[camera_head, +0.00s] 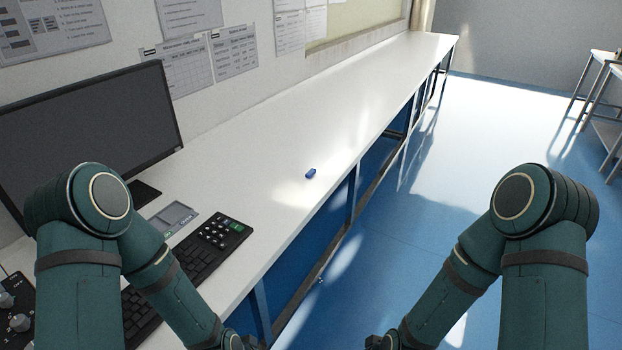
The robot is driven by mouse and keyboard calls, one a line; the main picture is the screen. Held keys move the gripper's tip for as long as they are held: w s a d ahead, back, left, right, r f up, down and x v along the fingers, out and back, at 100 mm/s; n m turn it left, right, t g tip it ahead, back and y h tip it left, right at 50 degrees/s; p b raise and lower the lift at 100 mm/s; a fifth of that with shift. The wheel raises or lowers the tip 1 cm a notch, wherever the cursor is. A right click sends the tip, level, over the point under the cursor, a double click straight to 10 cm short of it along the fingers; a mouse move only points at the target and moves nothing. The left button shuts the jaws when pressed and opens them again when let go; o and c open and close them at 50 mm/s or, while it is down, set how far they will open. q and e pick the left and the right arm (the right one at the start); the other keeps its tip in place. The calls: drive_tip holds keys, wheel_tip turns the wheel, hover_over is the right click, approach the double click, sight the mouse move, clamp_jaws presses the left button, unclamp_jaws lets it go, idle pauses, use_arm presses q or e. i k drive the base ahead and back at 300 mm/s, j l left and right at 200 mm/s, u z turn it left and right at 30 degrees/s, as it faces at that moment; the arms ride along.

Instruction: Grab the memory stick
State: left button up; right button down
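A small blue memory stick (311,173) lies on the white bench top (345,105), near the edge that faces the open floor. Nothing touches it. My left arm reaches in over the keyboard at the lower left, and my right arm is over the floor at the lower right. Both forearms run down toward the bottom middle of the view, well short of the memory stick. The fingers of both grippers are outside the bottom edge of the picture.
A black monitor (95,125), a black keyboard (200,250) and a small grey device (172,218) stand on the bench at the left. A box with knobs (15,310) is at the lower left. The bench around and beyond the stick is bare. Blue floor (440,240) lies to the right.

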sight(312, 171)
drive_tip(key=i+l+u, duration=0.1)
drive_tip(key=i+l, duration=0.25)
drive_tip(key=l, duration=0.15)
drive_tip(key=i+l, duration=0.35)
drive_tip(key=l, duration=0.15)
drive_tip(key=j+u, duration=0.05)
